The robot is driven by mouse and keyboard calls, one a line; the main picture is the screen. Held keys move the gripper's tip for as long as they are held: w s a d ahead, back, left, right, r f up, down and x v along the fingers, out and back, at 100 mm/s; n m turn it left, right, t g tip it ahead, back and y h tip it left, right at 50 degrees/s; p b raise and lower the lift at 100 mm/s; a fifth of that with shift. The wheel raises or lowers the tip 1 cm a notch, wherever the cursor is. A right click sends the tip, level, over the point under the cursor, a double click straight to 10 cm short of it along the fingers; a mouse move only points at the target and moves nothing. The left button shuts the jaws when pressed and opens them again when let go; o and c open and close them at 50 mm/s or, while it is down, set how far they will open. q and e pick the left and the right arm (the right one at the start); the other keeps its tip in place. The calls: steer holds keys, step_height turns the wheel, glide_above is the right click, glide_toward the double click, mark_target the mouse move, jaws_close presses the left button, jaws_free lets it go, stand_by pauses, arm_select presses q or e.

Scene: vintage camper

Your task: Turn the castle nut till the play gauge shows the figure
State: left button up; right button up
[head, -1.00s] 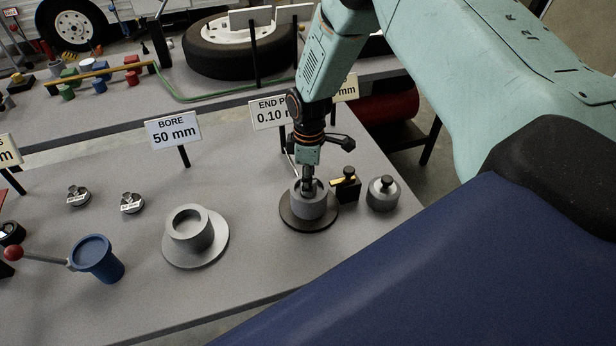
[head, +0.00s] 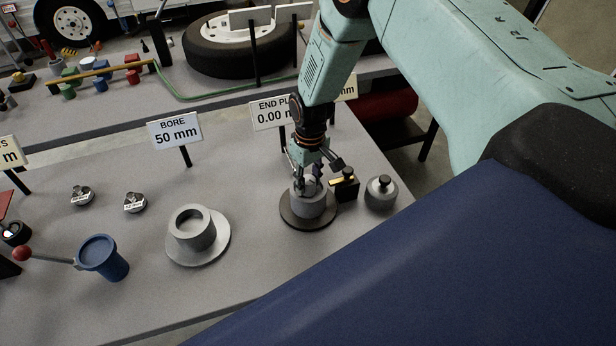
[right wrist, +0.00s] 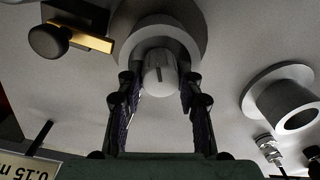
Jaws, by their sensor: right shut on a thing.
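A grey hub (head: 309,204) stands upright on a dark round base at the right of the bench. My right gripper (head: 307,180) points down at its top and is shut on the castle nut there. In the right wrist view the castle nut (right wrist: 160,75) is a pale knob with a dark mark, between the two fingers of the right gripper (right wrist: 156,90). The end play sign (head: 270,115) behind the hub reads 0.00; its right part is hidden by my arm. A second sign (head: 347,88) shows only "mm"; in the right wrist view a sign (right wrist: 28,167) reads 0.15 upside down. My left gripper is out of view.
A black block with a yellow strip (head: 345,184) and a grey knobbed cylinder (head: 381,193) stand close right of the hub. A flanged grey ring (head: 195,236), a blue cup (head: 102,258) and a bore sign (head: 175,131) are to the left. Bare bench lies between.

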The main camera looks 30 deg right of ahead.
mark_target(310, 179)
steer(key=shift+m, duration=0.3)
steer(key=o, duration=1.2)
steer(key=shift+r, duration=0.15)
steer(key=shift+r, duration=0.3)
steer(key=r, duration=1.1)
steer(key=shift+d, duration=0.2)
